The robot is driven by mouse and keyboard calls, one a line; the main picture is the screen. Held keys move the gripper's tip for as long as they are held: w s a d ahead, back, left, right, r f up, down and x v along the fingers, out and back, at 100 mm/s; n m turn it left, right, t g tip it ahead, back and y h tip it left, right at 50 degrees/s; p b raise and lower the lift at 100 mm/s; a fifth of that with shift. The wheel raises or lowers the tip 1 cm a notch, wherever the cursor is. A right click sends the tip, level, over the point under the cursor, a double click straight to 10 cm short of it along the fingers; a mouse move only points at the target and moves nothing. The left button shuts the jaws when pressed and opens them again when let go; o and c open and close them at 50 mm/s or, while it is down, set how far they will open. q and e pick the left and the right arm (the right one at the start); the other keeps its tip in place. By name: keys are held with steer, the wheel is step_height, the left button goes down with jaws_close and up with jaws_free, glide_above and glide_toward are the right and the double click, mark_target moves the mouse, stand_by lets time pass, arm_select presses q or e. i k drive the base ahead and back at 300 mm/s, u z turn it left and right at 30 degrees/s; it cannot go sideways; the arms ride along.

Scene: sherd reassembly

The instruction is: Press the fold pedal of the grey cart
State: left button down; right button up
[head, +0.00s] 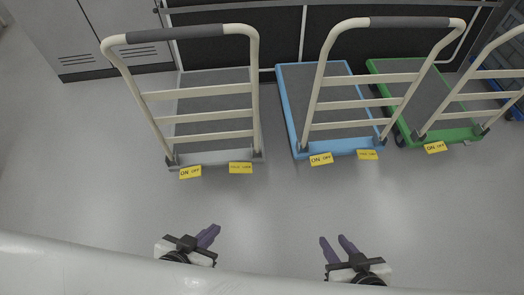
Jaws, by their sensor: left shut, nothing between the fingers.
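The grey cart (214,78) stands at the left with its cream handle upright. At its near edge are two yellow-labelled tabs: a left one (190,172) reading ON OFF and a right one (240,168) whose small print I cannot read clearly. I cannot tell for sure which is the fold pedal. My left gripper (214,230) is shut and empty, in front of the grey cart, apart from both tabs. My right gripper (332,239) is open and empty, in front of the blue cart.
A blue cart (290,110) and a green cart (375,67) stand to the right, handles upright, with similar yellow labels. Another blue thing (514,108) shows at the right edge. Grey cabinets (50,30) stand behind. The floor between my grippers and the carts is clear.

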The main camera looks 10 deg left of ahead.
mark_target(235, 167)
steer(key=z, duration=0.3)
steer(key=i, duration=1.05)
steer(key=u, duration=0.3)
